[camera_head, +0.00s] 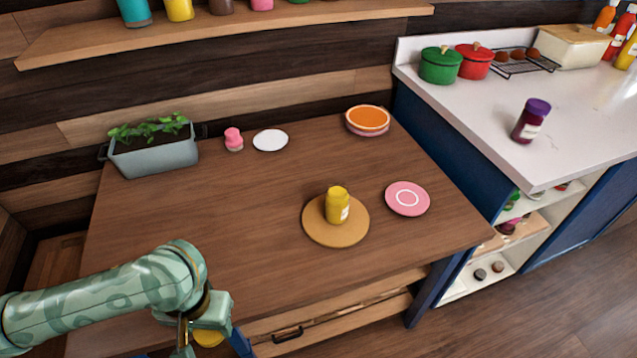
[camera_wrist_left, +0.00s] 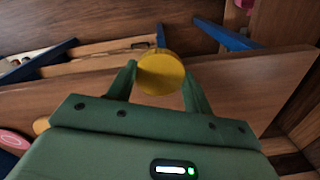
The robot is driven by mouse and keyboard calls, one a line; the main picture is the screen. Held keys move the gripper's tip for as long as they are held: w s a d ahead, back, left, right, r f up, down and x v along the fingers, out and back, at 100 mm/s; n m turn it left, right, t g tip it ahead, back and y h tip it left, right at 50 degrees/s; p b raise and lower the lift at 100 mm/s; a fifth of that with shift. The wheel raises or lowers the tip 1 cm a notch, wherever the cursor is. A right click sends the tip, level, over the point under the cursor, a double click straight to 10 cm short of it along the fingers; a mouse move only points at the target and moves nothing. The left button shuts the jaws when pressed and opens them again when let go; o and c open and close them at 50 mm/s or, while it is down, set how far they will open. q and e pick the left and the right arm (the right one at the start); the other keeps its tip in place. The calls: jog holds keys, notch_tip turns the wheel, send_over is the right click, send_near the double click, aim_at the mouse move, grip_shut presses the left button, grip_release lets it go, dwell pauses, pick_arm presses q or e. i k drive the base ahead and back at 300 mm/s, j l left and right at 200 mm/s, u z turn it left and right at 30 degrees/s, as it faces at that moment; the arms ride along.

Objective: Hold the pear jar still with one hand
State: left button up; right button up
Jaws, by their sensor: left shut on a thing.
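A yellow jar (camera_head: 337,207) with a pale label, which I take for the pear jar, stands upright on a round wooden board (camera_head: 316,232) on the table. No gripper touches it. My left gripper (camera_head: 205,343) is at the table's front edge, low and left of the jar. In the left wrist view my left gripper (camera_wrist_left: 160,80) is shut on a round yellow thing (camera_wrist_left: 161,74), which looks like a lid. Its lower part is hidden. My right gripper is in neither view.
A pink plate (camera_head: 407,199) lies right of the board. At the back are a planter (camera_head: 155,152), a pink shaker (camera_head: 233,139), a white plate (camera_head: 270,140) and an orange-topped dish (camera_head: 367,120). A purple-lidded jar (camera_head: 531,120) stands on the white counter (camera_head: 492,132). The table's left middle is clear.

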aim_at(337, 196)
jog(key=i+l+u, duration=0.15)
jog(key=l+u, duration=0.2)
jog(key=l, duration=0.4)
jog(key=i+l+u, duration=0.1)
jog(key=l+u, duration=0.25)
jog(key=l, duration=2)
jog(key=i+j+u, duration=0.05)
jog(key=i, duration=0.05)
